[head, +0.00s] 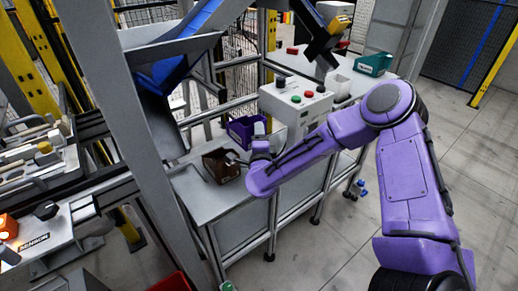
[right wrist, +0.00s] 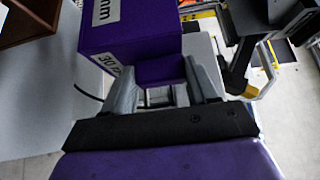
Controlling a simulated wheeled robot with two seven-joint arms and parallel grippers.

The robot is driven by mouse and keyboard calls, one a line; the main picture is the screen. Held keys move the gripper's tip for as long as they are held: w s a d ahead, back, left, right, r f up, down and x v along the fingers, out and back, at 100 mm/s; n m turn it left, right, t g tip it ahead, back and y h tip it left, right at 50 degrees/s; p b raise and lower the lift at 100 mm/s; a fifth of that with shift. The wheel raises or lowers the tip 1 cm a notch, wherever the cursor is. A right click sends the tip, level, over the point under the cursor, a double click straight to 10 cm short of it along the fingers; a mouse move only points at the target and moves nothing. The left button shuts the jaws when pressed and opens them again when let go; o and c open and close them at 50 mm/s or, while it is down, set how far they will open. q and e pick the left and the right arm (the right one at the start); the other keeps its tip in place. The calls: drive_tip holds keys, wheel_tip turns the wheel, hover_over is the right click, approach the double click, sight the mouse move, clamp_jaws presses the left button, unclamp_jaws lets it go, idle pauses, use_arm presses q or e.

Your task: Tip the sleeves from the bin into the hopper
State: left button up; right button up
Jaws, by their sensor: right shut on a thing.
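A purple bin (head: 238,131) with a white label is at the back of the grey bench, beside the control box. In the right wrist view the purple bin (right wrist: 160,70) fills the space beyond and between my fingers. My right gripper (head: 259,138) reaches it from the right and is shut on its near side; the right wrist view shows both grey fingers (right wrist: 163,90). The bin's inside is not clear, and I cannot make out any sleeves. A grey metal trough with a blue chute (head: 165,72), possibly the hopper, stands at upper left. My left gripper is out of view.
A brown open box (head: 220,164) sits on the bench (head: 205,198) left of my right gripper. A control box (head: 297,103) with red and green buttons stands close behind. A grey post (head: 125,100) rises at left. A green bin (head: 373,64) stands at the back right.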

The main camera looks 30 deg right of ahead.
wheel_tip(320, 180, up, 5)
drive_tip(key=p, duration=0.3)
drive_tip(key=shift+r+p, duration=0.2)
drive_tip(key=shift+p, duration=0.2)
idle(0.3)
